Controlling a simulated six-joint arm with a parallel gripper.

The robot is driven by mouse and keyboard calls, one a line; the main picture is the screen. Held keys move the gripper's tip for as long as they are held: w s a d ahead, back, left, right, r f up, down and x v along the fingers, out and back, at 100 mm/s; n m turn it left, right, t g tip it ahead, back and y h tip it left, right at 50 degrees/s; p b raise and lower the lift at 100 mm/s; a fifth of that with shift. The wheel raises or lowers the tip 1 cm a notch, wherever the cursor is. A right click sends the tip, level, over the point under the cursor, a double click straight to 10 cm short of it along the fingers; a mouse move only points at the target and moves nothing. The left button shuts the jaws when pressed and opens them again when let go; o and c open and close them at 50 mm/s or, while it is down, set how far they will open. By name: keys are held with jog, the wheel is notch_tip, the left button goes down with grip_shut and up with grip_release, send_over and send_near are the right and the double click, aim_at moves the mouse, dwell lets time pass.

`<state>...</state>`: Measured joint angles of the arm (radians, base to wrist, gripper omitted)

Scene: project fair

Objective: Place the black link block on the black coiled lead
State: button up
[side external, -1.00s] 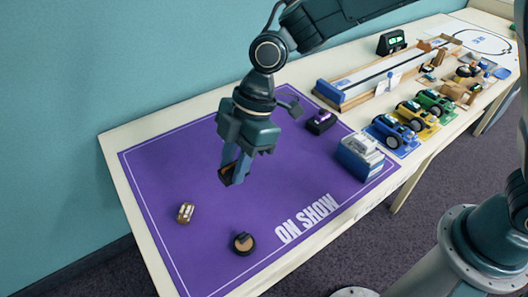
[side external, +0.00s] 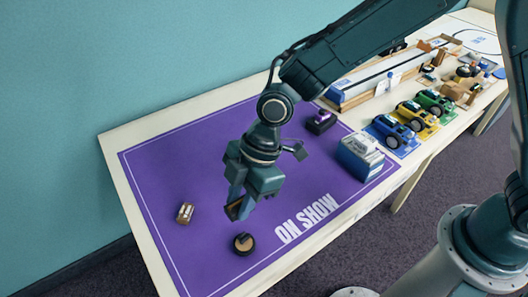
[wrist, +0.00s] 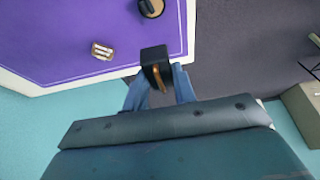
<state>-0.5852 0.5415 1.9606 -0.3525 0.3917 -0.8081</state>
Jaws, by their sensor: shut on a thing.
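My gripper (side external: 240,207) is shut on the black link block (side external: 234,209), a dark block with an orange-brown strip. It also shows between the blue fingertips in the wrist view (wrist: 153,56). The block is held above the purple mat. The black coiled lead (side external: 243,244), a dark round coil with a tan middle, lies flat on the mat just below the gripper in the side view. In the wrist view the coil (wrist: 151,8) is partly cut off at the top edge. The block and the coil are apart.
A small brown block with white marks (side external: 185,212) lies on the purple mat (side external: 190,165), left of the coil. A blue-and-white box (side external: 360,158) and a dark item with a purple top (side external: 321,122) stand at the right. Toy cars (side external: 392,131) stand beyond.

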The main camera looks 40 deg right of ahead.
send_over(240, 244)
jog(key=d, duration=0.2)
jog(key=f, duration=0.9)
jog(key=shift+a+f, duration=0.1)
jog(key=shift+a, duration=0.15)
jog(key=shift+f, duration=1.85)
jog(key=shift+f, duration=0.15)
jog(key=o, duration=1)
jog(key=shift+v, duration=6.1)
